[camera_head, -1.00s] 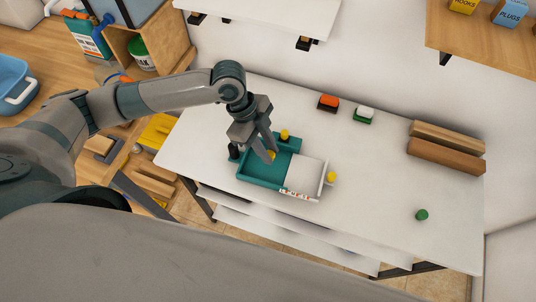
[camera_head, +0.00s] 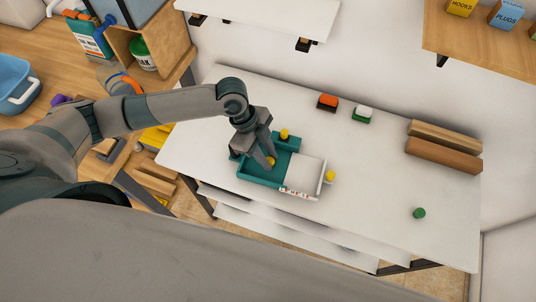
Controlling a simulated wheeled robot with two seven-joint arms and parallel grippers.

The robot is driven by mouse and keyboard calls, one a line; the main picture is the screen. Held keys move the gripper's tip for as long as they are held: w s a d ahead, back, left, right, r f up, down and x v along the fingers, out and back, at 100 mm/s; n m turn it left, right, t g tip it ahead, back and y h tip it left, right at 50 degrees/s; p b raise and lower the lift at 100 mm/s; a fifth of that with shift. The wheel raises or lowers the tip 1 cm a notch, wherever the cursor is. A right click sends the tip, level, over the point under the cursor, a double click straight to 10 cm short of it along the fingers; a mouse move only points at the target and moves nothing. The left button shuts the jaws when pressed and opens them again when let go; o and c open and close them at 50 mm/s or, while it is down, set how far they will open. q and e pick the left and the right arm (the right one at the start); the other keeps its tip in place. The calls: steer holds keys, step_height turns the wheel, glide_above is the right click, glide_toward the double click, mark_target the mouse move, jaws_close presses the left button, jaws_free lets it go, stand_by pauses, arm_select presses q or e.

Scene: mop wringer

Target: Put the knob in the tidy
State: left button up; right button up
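A teal tray (camera_head: 262,181), which looks like the tidy, lies on the white table with a white panel at its right part. A small yellow knob (camera_head: 271,161) shows in its left compartment, partly hidden by a finger of my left gripper (camera_head: 256,158). My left gripper points down over that compartment with its fingers apart; contact with the knob cannot be made out. A second yellow knob (camera_head: 284,133) stands at the tray's back part, and a third (camera_head: 331,176) is at its right edge. My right gripper is not in view.
A green cylinder (camera_head: 419,213) stands at the table's right. An orange-topped block (camera_head: 327,102) and a white-and-green block (camera_head: 363,114) lie at the back, near wooden bars (camera_head: 443,155). The table (camera_head: 370,215) is clear between the tray and cylinder.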

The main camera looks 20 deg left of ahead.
arm_select(q)
steer(key=o, duration=0.3)
steer(key=shift+r, duration=0.1)
steer(key=shift+r, duration=0.2)
steer(key=shift+w+a+r, duration=0.1)
steer(key=shift+a+r, duration=0.15)
steer(key=shift+r, duration=0.3)
steer(key=b+v, duration=0.3)
steer(key=v, duration=0.8)
steer(key=shift+b, duration=0.35)
stand_by(0.9)
